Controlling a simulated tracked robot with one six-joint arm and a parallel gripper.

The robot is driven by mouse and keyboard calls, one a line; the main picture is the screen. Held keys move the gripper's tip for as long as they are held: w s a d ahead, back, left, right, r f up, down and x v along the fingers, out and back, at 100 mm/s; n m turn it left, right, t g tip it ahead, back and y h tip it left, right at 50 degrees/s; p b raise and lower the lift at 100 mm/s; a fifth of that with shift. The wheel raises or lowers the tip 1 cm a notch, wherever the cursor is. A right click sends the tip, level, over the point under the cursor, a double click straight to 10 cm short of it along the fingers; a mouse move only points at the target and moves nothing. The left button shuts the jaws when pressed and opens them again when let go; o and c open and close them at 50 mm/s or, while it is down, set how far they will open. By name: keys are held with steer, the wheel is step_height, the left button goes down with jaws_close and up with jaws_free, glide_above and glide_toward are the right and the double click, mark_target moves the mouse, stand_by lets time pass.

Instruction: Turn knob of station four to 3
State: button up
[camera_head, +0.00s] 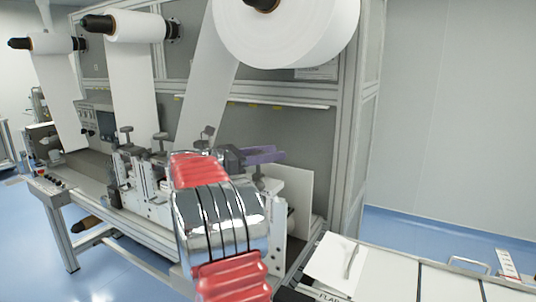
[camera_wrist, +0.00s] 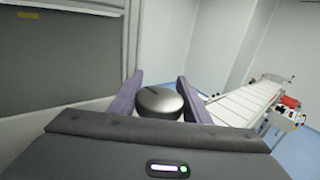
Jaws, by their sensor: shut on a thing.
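In the wrist view a round grey metal knob (camera_wrist: 160,101) sits between the two purple fingers of my gripper (camera_wrist: 160,80). The fingers are shut on its sides. A short dark mark shows on its top face, toward the upper left; no numbers can be read around it. In the head view my gripper (camera_head: 268,155) is at the right part of the converter machine (camera_head: 290,130), beyond my red and chrome arm. The knob and its station label cannot be made out there; my arm and gripper cover that area.
White web rolls (camera_head: 290,30) hang above, with webs running down to the several stations at left. A machine frame post (camera_head: 345,130) stands right of my gripper.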

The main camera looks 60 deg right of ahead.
steer(key=shift+s+a+m+g+y, duration=0.1)
steer(key=shift+s+m+g+y, duration=0.1)
steer(key=shift+m+g+y, duration=0.6)
steer(key=o, duration=1)
steer(key=v, duration=1.3)
steer(key=shift+w+a+f, duration=0.25)
steer(key=shift+a+f, duration=0.05)
steer(key=shift+a, duration=0.05)
